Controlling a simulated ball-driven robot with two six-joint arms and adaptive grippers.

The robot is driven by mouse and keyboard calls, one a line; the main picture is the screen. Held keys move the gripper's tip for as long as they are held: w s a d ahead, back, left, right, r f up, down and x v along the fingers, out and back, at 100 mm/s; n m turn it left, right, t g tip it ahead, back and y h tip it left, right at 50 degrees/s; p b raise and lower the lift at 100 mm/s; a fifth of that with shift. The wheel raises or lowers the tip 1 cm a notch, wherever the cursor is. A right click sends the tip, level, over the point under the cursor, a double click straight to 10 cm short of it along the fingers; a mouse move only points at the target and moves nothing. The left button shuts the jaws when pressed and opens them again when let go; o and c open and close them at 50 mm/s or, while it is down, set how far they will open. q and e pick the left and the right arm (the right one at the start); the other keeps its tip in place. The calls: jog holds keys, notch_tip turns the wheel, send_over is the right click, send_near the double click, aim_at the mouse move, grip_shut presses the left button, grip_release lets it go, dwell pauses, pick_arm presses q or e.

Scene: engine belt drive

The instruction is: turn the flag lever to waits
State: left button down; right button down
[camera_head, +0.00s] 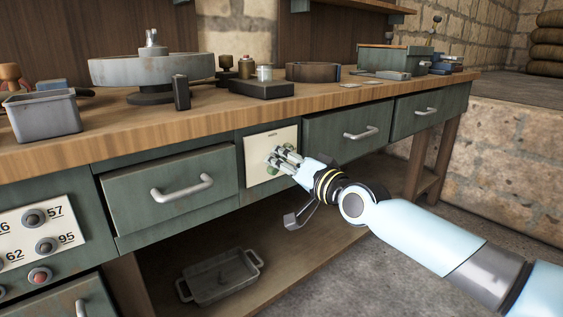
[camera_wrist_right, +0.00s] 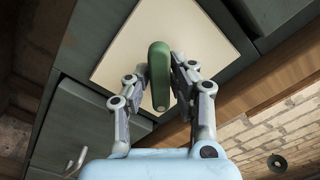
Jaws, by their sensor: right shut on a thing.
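The flag lever is a green rounded bar (camera_wrist_right: 159,72) on a cream plate (camera_wrist_right: 125,55) in the right wrist view. In the head view the cream plate (camera_head: 284,138) is set in the bench front between two drawers, and my gripper mostly hides the lever. My right gripper (camera_head: 273,155) is at the plate. In the wrist view its fingers (camera_wrist_right: 160,82) stand on either side of the lever and are shut on it. The lever's lower end shows between the fingers. My left gripper is not in view.
Drawers with metal handles flank the plate, one on the left (camera_head: 170,195) and one on the right (camera_head: 345,130). A numbered knob panel (camera_head: 30,232) is at far left. A metal tray (camera_head: 218,277) sits on the lower shelf. The bench top (camera_head: 230,107) holds a round grey wheel and containers.

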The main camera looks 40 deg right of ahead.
jog(key=shift+n, duration=0.4)
jog(key=shift+f+n, duration=0.1)
jog(key=shift+n, duration=1)
jog(key=n+b, duration=0.1)
jog(key=n, duration=0.1)
jog(key=shift+d+n, duration=0.1)
jog(key=shift+n, duration=0.2)
jog(key=n, duration=0.3)
pick_arm(q)
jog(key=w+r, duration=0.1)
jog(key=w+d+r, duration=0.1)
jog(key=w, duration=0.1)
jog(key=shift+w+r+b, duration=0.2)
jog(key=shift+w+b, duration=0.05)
jog(key=shift+b, duration=0.05)
pick_arm(e)
jog(key=shift+n, duration=0.3)
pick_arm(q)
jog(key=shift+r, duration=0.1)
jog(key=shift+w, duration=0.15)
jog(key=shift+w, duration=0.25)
pick_arm(e)
jog(key=c, duration=1.2)
grip_release()
